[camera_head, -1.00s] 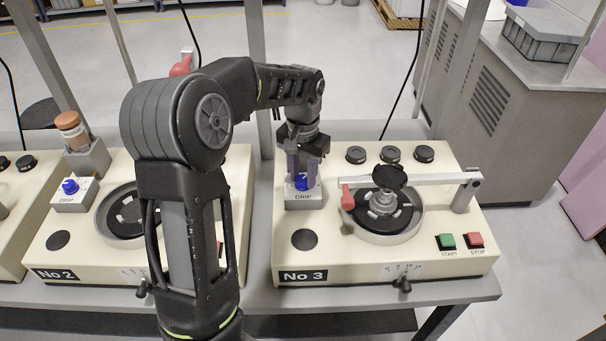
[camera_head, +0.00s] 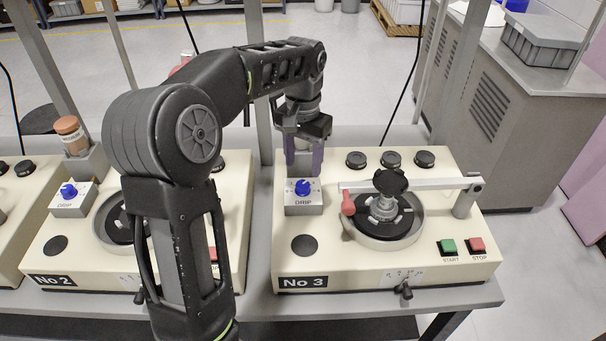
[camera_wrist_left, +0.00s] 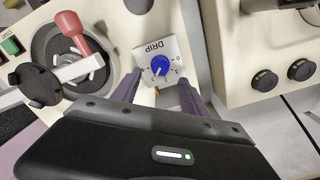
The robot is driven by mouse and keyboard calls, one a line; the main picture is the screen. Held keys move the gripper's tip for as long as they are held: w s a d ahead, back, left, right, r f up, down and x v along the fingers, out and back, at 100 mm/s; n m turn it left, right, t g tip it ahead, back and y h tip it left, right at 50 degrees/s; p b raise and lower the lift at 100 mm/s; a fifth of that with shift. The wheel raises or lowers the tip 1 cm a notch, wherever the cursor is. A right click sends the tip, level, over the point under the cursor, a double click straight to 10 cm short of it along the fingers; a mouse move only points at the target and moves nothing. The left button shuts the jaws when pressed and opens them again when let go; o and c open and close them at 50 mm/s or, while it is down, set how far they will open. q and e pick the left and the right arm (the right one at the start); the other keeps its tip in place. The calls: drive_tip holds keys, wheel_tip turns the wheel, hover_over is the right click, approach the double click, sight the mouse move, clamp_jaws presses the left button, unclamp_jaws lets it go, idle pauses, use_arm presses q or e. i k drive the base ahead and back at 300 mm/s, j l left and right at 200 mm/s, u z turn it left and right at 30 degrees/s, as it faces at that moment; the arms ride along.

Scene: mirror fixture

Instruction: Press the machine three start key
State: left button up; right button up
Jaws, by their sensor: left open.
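Machine No 3 (camera_head: 340,262) is the cream box at right in the head view. Its green START key (camera_head: 447,246) is at the front right, left of the red STOP key (camera_head: 477,245). In the left wrist view the green key (camera_wrist_left: 10,46) is at the left edge. My left gripper (camera_head: 304,174) is open just above and behind the blue DRIP knob (camera_head: 303,187), away from the START key. In the left wrist view the knob (camera_wrist_left: 160,66) lies ahead of the spread purple fingers (camera_wrist_left: 157,85), with nothing between them. My right gripper is not seen.
A swing arm (camera_head: 425,183) with a red handle (camera_head: 347,203) and black knob (camera_head: 390,181) spans the round plate (camera_head: 412,226) between the DRIP box and START key. Machine No 2 (camera_head: 100,270) stands at left, partly behind my arm. Posts rise behind the machines.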

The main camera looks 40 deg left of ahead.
sight(449, 245)
drive_tip(key=k, duration=1)
